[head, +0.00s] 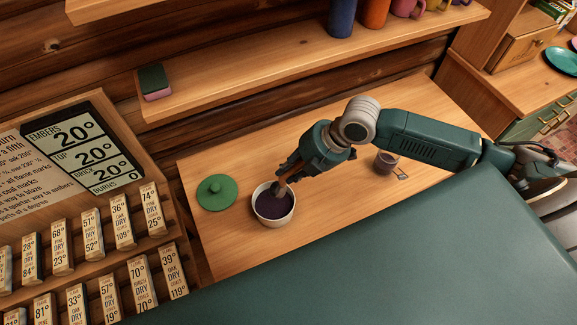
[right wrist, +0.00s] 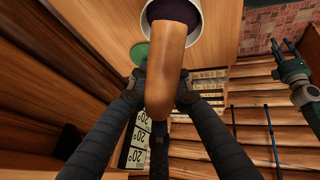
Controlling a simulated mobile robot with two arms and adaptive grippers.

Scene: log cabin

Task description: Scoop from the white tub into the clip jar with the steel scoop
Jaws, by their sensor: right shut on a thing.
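The white tub (head: 275,224) stands on the wooden counter, holding dark purple contents. My right gripper (head: 286,181) is just above it, with its fingers pointing down at the tub. In the right wrist view its fingers are closed around a brown handle (right wrist: 165,70), the steel scoop's. The handle reaches toward the white tub (right wrist: 196,32); the scoop's bowl is hidden. The clip jar (head: 385,162) stands farther right on the counter, beyond my right forearm, with its metal clip showing beside it and dark contents.
A green round lid (head: 217,193) lies on the counter left of the tub. A shelf (head: 290,75) with mugs and a sponge (head: 155,82) runs above the counter. A rack of labelled blocks (head: 95,240) stands at the left. The counter between tub and jar is clear.

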